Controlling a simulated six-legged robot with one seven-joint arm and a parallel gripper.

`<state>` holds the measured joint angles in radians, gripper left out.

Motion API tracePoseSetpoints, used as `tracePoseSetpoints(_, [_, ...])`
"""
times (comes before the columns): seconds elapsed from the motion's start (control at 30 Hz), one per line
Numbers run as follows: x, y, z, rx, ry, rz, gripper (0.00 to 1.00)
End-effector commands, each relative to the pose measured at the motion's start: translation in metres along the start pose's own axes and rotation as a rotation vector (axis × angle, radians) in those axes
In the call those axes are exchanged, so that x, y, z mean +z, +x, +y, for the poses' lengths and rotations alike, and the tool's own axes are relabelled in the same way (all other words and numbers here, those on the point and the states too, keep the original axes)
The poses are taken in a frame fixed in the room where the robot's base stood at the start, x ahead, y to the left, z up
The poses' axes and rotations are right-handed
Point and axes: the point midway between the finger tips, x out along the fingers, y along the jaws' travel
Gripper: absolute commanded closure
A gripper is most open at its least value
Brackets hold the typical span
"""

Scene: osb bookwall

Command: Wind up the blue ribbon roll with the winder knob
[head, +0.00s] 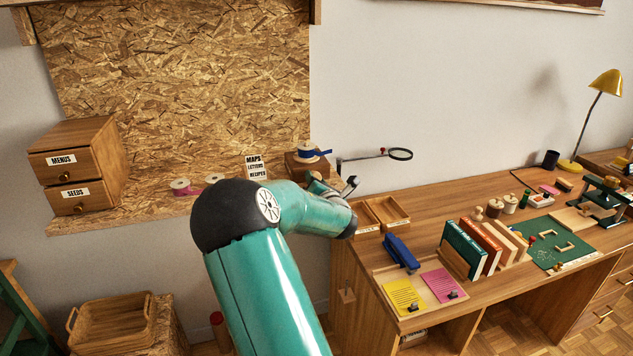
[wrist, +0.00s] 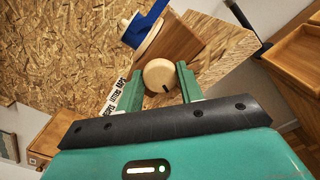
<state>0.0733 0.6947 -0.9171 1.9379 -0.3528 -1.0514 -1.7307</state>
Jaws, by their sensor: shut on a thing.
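The blue ribbon roll (head: 310,153) sits on top of a wooden winder block (head: 294,168) on the OSB shelf. In the wrist view the roll (wrist: 143,27) has pale flanges, and a band of blue ribbon reaches off its upper right side. The round pale winder knob (wrist: 158,73), with a dark mark near its lower edge, is on the block's near face. My gripper (wrist: 161,76) has its two green fingers on either side of the knob and is shut on it. In the head view my gripper (head: 334,187) is by the block, and the knob cannot be made out.
A MAPS/LETTERS/RECIPES sign (head: 255,167) stands left of the block. Pink (head: 182,187) and pale rolls lie further left, near a drawer box (head: 80,165). A magnifier arm (head: 372,155) is to the right. The desk (head: 365,260) holds trays and books.

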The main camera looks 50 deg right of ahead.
Motion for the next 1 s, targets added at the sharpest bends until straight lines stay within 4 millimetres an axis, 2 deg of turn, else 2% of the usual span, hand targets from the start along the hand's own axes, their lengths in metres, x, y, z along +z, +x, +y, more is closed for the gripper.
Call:
tracePoseSetpoints(0.03, [-0.001, 0.000, -0.001, -0.001, 0.000, 0.003, 0.57])
tracePoseSetpoints(0.1, [-0.001, 0.000, 0.000, -0.001, -0.001, 0.002, 0.44])
tracePoseSetpoints(0.13, [-0.001, 0.000, -0.001, -0.002, -0.001, 0.002, 0.41])
tracePoseSetpoints(0.57, [-0.001, -0.001, -0.002, -0.005, -0.030, 0.002, 0.41])
tracePoseSetpoints(0.77, [-0.002, 0.000, -0.001, -0.004, -0.217, 0.004, 0.41])
tracePoseSetpoints(0.9, [-0.002, 0.000, 0.000, -0.001, -0.417, 0.003, 0.41])
tracePoseSetpoints(1.0, [0.000, -0.021, 0.000, -0.002, -0.409, 0.000, 0.41])
